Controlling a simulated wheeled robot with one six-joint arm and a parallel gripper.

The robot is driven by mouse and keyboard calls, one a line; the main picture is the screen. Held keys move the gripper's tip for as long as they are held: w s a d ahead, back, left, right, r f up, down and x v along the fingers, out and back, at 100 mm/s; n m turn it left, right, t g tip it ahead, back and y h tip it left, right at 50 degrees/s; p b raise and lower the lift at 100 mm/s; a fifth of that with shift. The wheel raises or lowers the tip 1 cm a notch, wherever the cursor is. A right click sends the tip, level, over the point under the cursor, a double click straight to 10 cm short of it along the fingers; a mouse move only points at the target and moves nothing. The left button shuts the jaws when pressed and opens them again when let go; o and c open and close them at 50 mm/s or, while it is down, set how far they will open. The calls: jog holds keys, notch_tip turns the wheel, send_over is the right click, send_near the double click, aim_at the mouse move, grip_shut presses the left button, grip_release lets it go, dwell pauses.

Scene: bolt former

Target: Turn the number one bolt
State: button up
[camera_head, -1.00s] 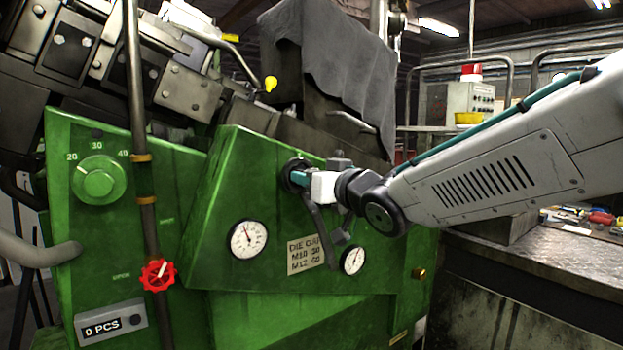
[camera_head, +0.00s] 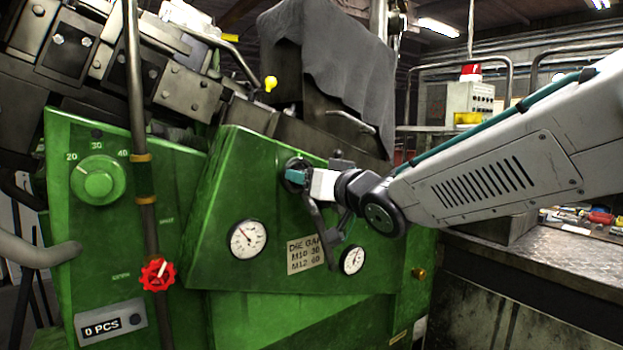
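My gripper (camera_head: 297,176) reaches in from the right to the sloped green panel (camera_head: 225,200). Its teal end is at a dark round fitting (camera_head: 289,166) on the panel, overlapping it in view. I cannot tell whether the fingers are closed on it. A dark lever-like bar (camera_head: 316,218) hangs below the white block of my wrist. No mark reading "one" is visible, so I cannot tell which bolt is number one. Bolt heads (camera_head: 58,40) show on the dark machine parts at upper left.
Two white gauges (camera_head: 248,239) (camera_head: 353,260) and a die label plate (camera_head: 307,254) sit below my gripper. A red valve wheel (camera_head: 158,274), a green dial (camera_head: 98,180) and a vertical pipe (camera_head: 140,120) are at left. A metal-topped bench (camera_head: 560,255) stands at right.

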jog(key=v, duration=0.7)
jog(key=shift+s+d, duration=0.25)
jog(key=shift+s, duration=0.1)
jog(key=s+d+f+m+g+h, duration=0.1)
jog(key=s+d+f+g+h, duration=0.2)
jog(key=d+f+h, duration=0.35)
jog(key=s+d+f+m+g+h, duration=0.1)
jog(key=s+d+f+g+h, duration=0.25)
jog(key=d+f, duration=0.45)
jog(key=s+d+f+g, duration=0.1)
jog(key=s+d+g, duration=0.1)
jog(key=s, duration=0.5)
jog(key=s+d+f+m+g, duration=0.1)
jog(key=s+d+f+g, duration=0.1)
jog(key=s, duration=0.6)
jog(key=s+d+f+m+g, duration=0.1)
jog(key=s+d+f+g, duration=0.1)
jog(key=s, duration=0.5)
jog(key=shift+s+d+g, duration=0.2)
jog(key=shift+g, duration=0.45)
